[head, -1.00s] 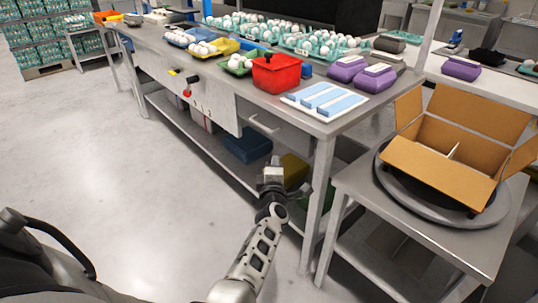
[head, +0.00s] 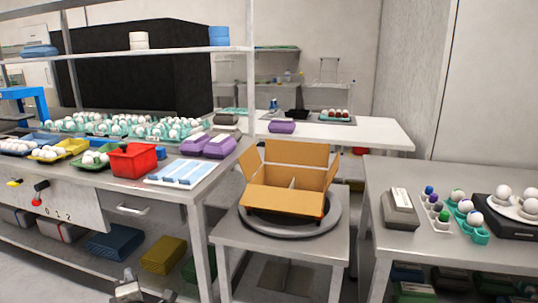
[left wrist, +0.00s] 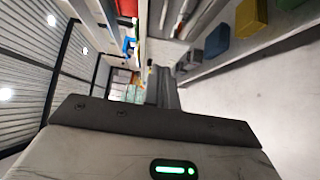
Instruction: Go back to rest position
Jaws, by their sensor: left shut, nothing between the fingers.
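My left gripper (head: 128,290) shows at the bottom edge of the head view, low in front of the metal table (head: 120,208). It is shut and empty, and only its end part is in the picture. In the left wrist view a dark bar and a pale housing with a green light fill the lower part, and the fingertips cannot be made out. My right gripper is not in view.
An open cardboard box (head: 285,202) stands on a round turntable (head: 330,225) on a small side table. Egg trays (head: 96,160), a red bin (head: 133,175) and purple cartons (head: 220,152) crowd the metal table. Another table (head: 385,250) at right holds a grey carton (head: 400,216) and eggs.

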